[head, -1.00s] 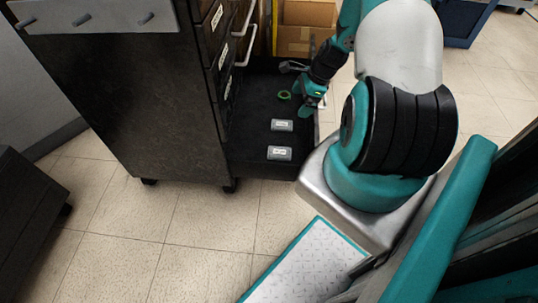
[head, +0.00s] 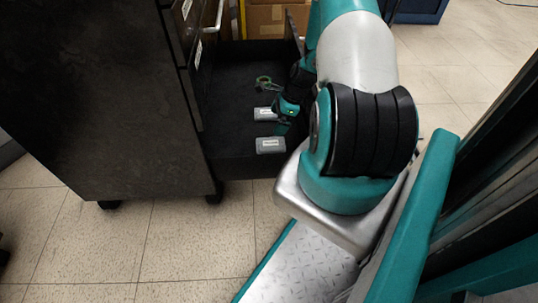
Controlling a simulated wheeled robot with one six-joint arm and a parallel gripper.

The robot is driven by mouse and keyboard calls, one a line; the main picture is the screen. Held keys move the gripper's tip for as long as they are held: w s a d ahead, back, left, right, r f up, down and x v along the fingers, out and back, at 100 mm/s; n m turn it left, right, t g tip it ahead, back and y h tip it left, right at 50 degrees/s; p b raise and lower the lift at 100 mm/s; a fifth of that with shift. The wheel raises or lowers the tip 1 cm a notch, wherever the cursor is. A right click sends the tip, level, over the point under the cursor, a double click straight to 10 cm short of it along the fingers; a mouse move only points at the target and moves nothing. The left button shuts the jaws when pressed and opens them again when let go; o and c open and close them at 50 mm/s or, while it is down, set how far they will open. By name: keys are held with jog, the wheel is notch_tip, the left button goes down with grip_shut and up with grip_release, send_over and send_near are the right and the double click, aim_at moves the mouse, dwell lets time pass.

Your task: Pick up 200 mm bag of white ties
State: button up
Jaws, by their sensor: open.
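Two small grey packs with white labels lie on the black floor of the open drawer (head: 235,95). The labels are too small to read, so I cannot tell which one is the 200 mm bag of white ties. My gripper is open and points down at the drawer's right side, beside the two packs. Its fingertips are small and dark, and I cannot tell whether they touch a pack.
A green coil (head: 263,82) lies farther back in the drawer. The dark cabinet (head: 110,110) with closed drawers stands on the left. Cardboard boxes (head: 265,20) stand behind the drawer. The tiled floor (head: 180,235) in front is clear.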

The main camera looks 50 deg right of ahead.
jog(key=b, duration=0.4)
send_over(262, 143)
jog(key=s+d, duration=0.2)
jog(key=f, duration=0.7)
jog(key=shift+s+a, duration=0.1)
jog(key=shift+a, duration=0.1)
jog(key=b+x, duration=0.4)
jog(key=x, duration=0.1)
jog(key=shift+a+f, duration=0.1)
jog(key=shift+a, duration=0.05)
jog(key=shift+w, duration=0.25)
jog(key=c, duration=0.9)
